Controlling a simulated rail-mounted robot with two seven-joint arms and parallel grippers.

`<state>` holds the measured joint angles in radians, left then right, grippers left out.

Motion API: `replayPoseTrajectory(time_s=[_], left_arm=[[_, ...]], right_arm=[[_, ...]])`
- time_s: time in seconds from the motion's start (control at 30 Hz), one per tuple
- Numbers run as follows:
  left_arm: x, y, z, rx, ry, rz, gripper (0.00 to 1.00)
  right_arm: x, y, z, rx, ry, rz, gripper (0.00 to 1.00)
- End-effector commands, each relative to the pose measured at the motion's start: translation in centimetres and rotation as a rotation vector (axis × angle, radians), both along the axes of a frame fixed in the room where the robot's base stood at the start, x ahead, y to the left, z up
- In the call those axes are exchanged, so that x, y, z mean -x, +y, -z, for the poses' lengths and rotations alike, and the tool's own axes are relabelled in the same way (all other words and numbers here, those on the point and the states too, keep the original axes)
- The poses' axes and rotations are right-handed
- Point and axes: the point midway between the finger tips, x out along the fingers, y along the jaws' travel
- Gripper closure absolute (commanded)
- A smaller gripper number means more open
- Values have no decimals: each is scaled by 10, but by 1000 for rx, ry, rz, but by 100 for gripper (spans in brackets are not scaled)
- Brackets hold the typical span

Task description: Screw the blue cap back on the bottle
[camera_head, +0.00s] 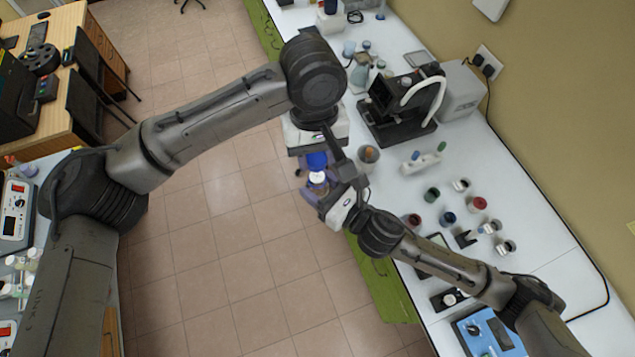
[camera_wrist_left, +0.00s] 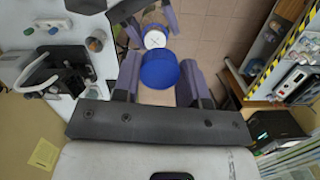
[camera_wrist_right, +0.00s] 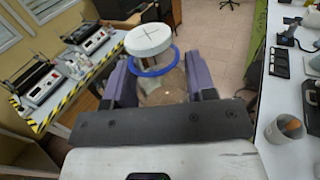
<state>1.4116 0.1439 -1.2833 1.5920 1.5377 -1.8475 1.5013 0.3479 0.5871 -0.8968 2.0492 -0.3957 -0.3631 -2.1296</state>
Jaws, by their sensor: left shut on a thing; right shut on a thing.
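The blue cap (camera_wrist_left: 159,70) is between the purple fingers of my left gripper (camera_wrist_left: 159,84), which is shut on it. The cap also shows in the head view (camera_head: 317,160). The bottle (camera_wrist_right: 166,88) is clear and brownish, with a blue ring (camera_wrist_right: 152,66) around its neck and a white top (camera_wrist_right: 149,39) marked with a cross. My right gripper (camera_wrist_right: 160,88) is shut on the bottle. In the head view the white top (camera_head: 318,178) lies just below the cap, beside it in the picture. The exact gap between them cannot be told.
Both grippers are over the tiled floor by the edge of the white bench (camera_head: 540,200). The bench carries a black microscope-like device (camera_head: 400,110), several small jars and a blue instrument (camera_head: 488,335). A beaker (camera_head: 368,155) stands close to the right gripper.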

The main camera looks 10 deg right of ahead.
Motion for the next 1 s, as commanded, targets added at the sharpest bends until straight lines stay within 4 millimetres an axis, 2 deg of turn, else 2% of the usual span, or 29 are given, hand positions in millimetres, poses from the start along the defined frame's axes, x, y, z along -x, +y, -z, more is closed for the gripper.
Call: replayPoseTrajectory(time_s=[0.07, 0.3, 0.77, 1.0], left_arm=[[-8, 0, 1, 1, 0, -96, 82], [-8, -3, 1, 2, 0, -224, 82], [-8, -2, 1, 1, 0, -241, 82], [-8, -2, 10, 0, 1, -241, 82]], right_arm=[[0, 0, -1, -1, -1, 0, 92], [0, 0, -1, -1, -1, 0, 92], [0, 0, -1, -1, -1, 0, 92], [0, 0, -1, -1, -1, 0, 92]])
